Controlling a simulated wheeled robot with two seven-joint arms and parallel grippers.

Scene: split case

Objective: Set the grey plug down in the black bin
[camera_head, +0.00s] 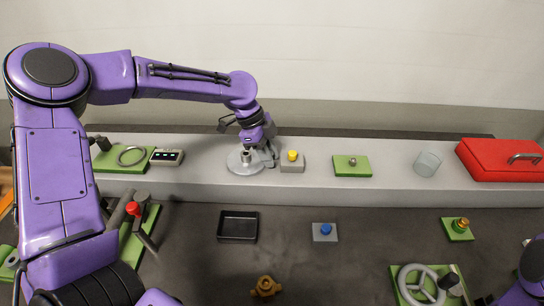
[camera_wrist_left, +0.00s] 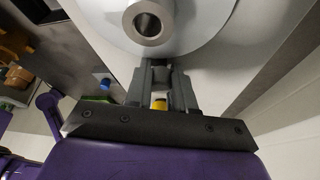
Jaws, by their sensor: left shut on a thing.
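My left gripper (camera_head: 268,157) is low over the grey ledge, just right of a round grey disc with an upright hollow post (camera_head: 246,157). In the left wrist view the fingers (camera_wrist_left: 157,72) are nearly together, shut on a small grey piece that I take for the grey plug. Its outline blends with the fingers and is mostly hidden. The hollow post (camera_wrist_left: 148,24) stands beyond the tips with its round opening showing. The black bin (camera_head: 238,239) is an empty, shallow square tray on the dark surface below the ledge. My right gripper is not in view.
A yellow button box (camera_head: 292,165) stands close right of the left gripper. A green plate (camera_head: 352,166), clear cup (camera_head: 428,163) and red case (camera_head: 500,158) stand farther right. A blue button (camera_head: 325,230) is right of the bin, and a brass fitting (camera_head: 266,288) is in front.

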